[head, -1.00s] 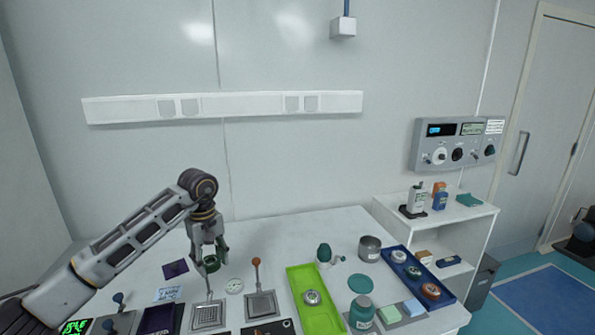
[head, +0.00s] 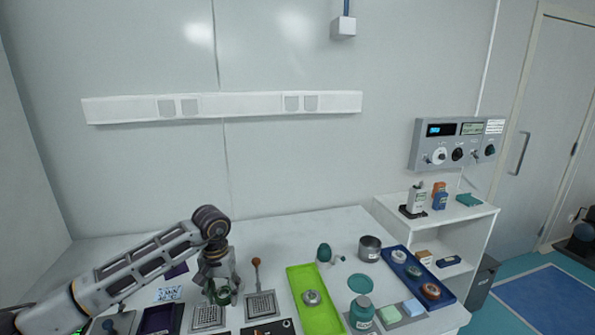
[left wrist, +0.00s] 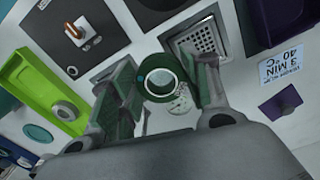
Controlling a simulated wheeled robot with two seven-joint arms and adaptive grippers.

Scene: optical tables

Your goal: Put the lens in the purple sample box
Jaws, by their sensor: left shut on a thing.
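My left gripper (head: 221,289) is shut on the lens (head: 224,297), a clear disc in a round dark green mount. The lens also shows between the fingers in the left wrist view (left wrist: 160,84), above the table. The purple sample box (head: 158,319) is a dark, open box at the front left of the table, left of the gripper. Part of it shows at the top right corner of the left wrist view (left wrist: 278,20). My right gripper is in neither view.
Perforated metal plates (head: 208,316) lie under and beside the gripper. A lime green tray (head: 319,311) and a blue tray (head: 425,283) lie further right. A flat purple square (head: 177,270) lies behind the arm.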

